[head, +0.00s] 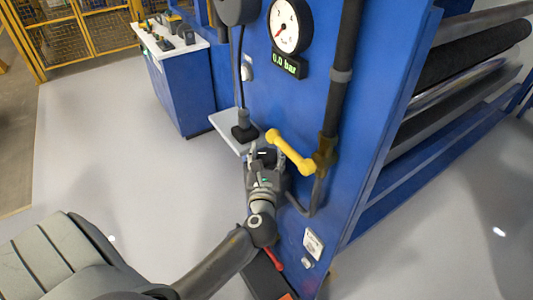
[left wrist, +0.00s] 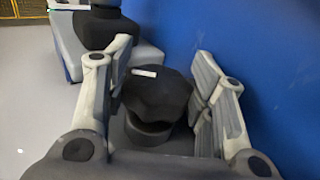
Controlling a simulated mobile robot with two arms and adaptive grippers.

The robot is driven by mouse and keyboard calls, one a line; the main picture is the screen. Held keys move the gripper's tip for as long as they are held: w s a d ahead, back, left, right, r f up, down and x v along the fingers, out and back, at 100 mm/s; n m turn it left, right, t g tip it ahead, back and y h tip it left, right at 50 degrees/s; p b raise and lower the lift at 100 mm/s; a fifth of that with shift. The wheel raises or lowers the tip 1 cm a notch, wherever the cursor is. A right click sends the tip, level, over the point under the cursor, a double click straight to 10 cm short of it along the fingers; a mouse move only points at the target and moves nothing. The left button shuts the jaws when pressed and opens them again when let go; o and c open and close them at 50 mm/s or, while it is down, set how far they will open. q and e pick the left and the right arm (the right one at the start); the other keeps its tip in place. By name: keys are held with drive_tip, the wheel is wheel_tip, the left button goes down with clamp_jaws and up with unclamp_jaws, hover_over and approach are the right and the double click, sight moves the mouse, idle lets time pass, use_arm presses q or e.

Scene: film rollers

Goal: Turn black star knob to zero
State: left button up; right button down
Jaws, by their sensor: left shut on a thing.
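The black star knob (left wrist: 155,92) is in the middle of the left wrist view, with a short white mark on its top. My left gripper (left wrist: 153,88) has its two grey fingers on either side of the knob, shut on it. In the head view my left gripper (head: 265,155) is at the blue panel, below the yellow handle, and largely hides the knob. A round gauge (head: 290,26) has its red needle toward the lower left. The green display (head: 289,64) below it reads 0.0 bar. My right gripper is not in view.
The yellow handle (head: 290,151) sits just above and right of my left gripper. A small light shelf (head: 225,127) with a black device (head: 243,130) juts out at left. A dark vertical pipe (head: 340,85) runs down the blue panel (head: 385,90). Open grey floor lies left.

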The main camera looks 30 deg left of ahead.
use_arm(q)
drive_tip(key=n+g+y, duration=0.4)
drive_tip(key=shift+w+d+y, duration=0.1)
drive_tip(key=shift+d+y, duration=0.05)
drive_tip(key=shift+y, duration=0.25)
drive_tip(key=shift+n+g+y, duration=0.8)
drive_tip(key=shift+n+g, duration=0.1)
drive_tip(key=shift+g, duration=0.3)
drive_tip(key=o, duration=0.8)
drive_tip(key=shift+c, duration=0.2)
